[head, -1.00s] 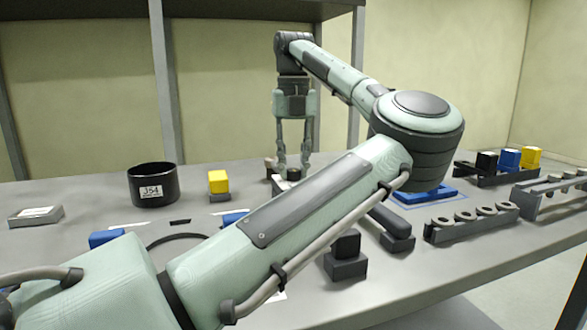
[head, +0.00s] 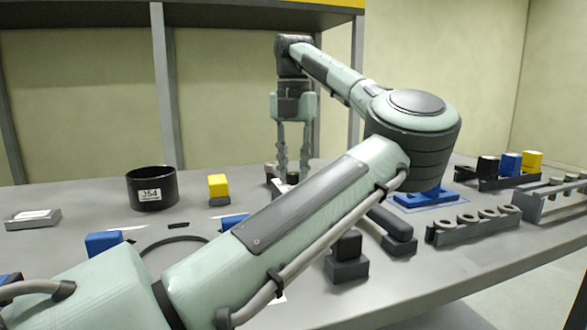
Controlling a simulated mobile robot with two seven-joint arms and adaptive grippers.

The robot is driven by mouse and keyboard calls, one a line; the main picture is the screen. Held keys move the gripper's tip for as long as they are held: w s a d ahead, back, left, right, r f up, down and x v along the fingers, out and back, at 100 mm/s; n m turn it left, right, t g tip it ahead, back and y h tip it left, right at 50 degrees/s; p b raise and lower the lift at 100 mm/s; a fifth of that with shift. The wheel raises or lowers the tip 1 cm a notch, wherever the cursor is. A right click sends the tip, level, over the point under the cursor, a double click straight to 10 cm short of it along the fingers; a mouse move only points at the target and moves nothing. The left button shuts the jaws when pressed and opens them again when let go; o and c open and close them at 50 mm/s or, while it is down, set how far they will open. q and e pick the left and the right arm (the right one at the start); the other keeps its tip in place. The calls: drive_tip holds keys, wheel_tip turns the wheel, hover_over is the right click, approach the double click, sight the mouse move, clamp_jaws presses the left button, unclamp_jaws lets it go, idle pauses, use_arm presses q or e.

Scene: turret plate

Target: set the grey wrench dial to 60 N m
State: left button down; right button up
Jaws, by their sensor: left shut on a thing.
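My left gripper (head: 293,172) points straight down at the back middle of the bench, its long fingers close together. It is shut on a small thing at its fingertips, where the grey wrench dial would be. The dial and its scale are too small and too hidden by the fingers and my forearm to read. A small piece with a white face (head: 282,186) shows just below the fingertips. A dark grey bar-like handle (head: 391,222) lies to the right of my forearm; I cannot tell whether it belongs to the wrench. My right gripper is not in view.
A black pot marked J54 (head: 151,188) and a yellow block (head: 218,185) stand left of the gripper. A blue block (head: 103,243) is nearer. A rack of rings (head: 474,225) and coloured blocks (head: 510,163) stand at the right. My forearm covers the bench's middle.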

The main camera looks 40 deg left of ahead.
sight(293, 173)
use_arm(q)
drive_tip(key=c, duration=1.3)
unclamp_jaws()
drive_tip(key=shift+o, duration=0.2)
wheel_tip(293, 173, up, 12)
